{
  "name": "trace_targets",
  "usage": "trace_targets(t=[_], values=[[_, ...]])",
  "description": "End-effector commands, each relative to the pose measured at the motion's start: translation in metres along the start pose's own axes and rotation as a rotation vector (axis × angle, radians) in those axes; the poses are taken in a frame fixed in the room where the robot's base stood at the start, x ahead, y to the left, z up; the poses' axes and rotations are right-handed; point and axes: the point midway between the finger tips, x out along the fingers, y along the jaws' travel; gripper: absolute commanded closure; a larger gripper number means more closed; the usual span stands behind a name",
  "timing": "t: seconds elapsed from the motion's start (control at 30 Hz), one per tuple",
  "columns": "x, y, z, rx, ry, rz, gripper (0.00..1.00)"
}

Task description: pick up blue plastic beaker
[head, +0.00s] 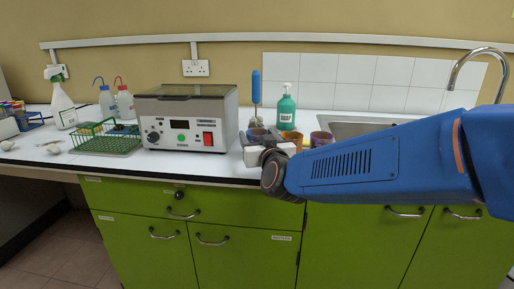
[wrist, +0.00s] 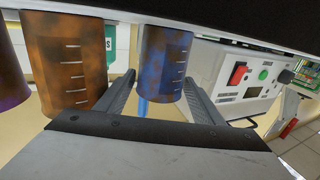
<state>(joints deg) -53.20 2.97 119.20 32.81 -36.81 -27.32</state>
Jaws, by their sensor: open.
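The blue beaker (head: 257,134) stands on the white worktop, just right of the grey bath machine. It is partly hidden behind my gripper (head: 259,144) in the head view. In the wrist view, which looks upside down, the mottled blue beaker (wrist: 165,62) with white marks lies between the two fingers of my gripper (wrist: 161,78). The fingers are open, one on each side of it. Gaps look small, and I cannot tell whether either finger touches it.
An orange-brown beaker (head: 292,137) stands close beside the blue one, with a purple beaker (head: 322,138) farther right. The bath machine (head: 188,118) is close on the left. A green soap bottle (head: 286,108) and a blue-handled tool (head: 256,88) stand behind. The sink (head: 352,129) is right.

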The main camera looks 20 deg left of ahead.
Motion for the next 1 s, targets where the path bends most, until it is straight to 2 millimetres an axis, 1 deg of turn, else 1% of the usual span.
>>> trace_targets(t=[0.03, 0.1, 0.37, 0.4, 0.5, 0.73, 0.83, 0.93, 1.0], values=[[0.005, 0.000, 0.000, 0.000, 0.000, 0.000, 0.38], [0.008, 0.000, 0.001, 0.000, 0.000, 0.000, 0.38], [0.009, 0.000, 0.000, 0.000, 0.000, 0.000, 0.38], [0.009, 0.000, 0.000, 0.000, 0.000, 0.000, 0.48], [0.009, 0.000, 0.000, 0.000, 0.000, 0.000, 0.69], [0.009, 0.000, 0.000, 0.000, 0.000, 0.000, 0.69], [0.009, 0.000, -0.003, 0.000, 0.001, 0.000, 0.69], [0.009, 0.000, -0.014, 0.002, 0.002, 0.001, 0.69], [0.009, 0.000, -0.025, 0.001, 0.004, 0.000, 0.69]])
